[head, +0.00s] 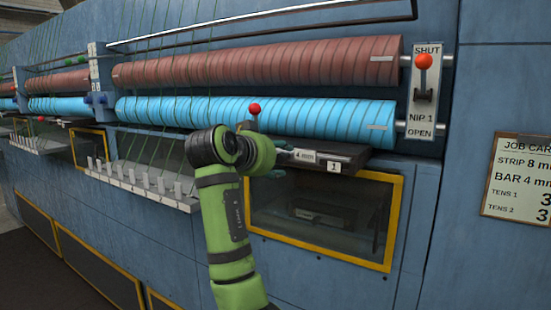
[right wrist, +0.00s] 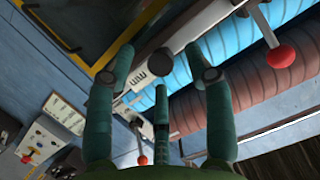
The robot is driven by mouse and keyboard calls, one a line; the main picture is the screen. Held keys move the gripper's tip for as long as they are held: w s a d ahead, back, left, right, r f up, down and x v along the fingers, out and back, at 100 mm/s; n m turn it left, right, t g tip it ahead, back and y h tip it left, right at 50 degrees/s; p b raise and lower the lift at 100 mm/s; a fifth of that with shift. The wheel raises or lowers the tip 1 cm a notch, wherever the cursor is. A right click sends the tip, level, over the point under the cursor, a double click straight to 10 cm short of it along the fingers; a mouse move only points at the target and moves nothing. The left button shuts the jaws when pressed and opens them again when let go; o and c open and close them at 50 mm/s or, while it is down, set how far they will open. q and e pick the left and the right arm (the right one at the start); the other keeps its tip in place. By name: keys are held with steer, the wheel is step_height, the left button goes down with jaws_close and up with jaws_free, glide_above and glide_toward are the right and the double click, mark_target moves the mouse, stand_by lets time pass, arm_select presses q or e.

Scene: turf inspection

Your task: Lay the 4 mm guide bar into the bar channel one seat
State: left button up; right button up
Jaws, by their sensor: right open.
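A pale label reading "4 mm" (head: 304,156) shows on a dark ledge (head: 350,156) below the blue roller; I cannot tell whether it is on the guide bar itself. A white tag "1" (head: 334,167) is on the ledge's front. My right gripper (head: 277,174) is beside the ledge, mostly hidden by my green forearm. In the right wrist view its three teal fingers (right wrist: 160,66) are spread open around a dark round knob (right wrist: 160,61), near the "mm" label (right wrist: 133,72), with no grip visible. The channel seat is not clearly visible. My left gripper is out of view.
A red-knobbed lever (head: 254,109) stands just behind my right wrist. Another lever (head: 424,63) is at the nip plate marked SHUT and OPEN. Blue (head: 320,117) and brown rollers (head: 260,65) run above. A yellow-framed window (head: 325,212) lies below; a job card (head: 519,177) hangs at right.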

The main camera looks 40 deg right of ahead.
steer(key=v, duration=1.2)
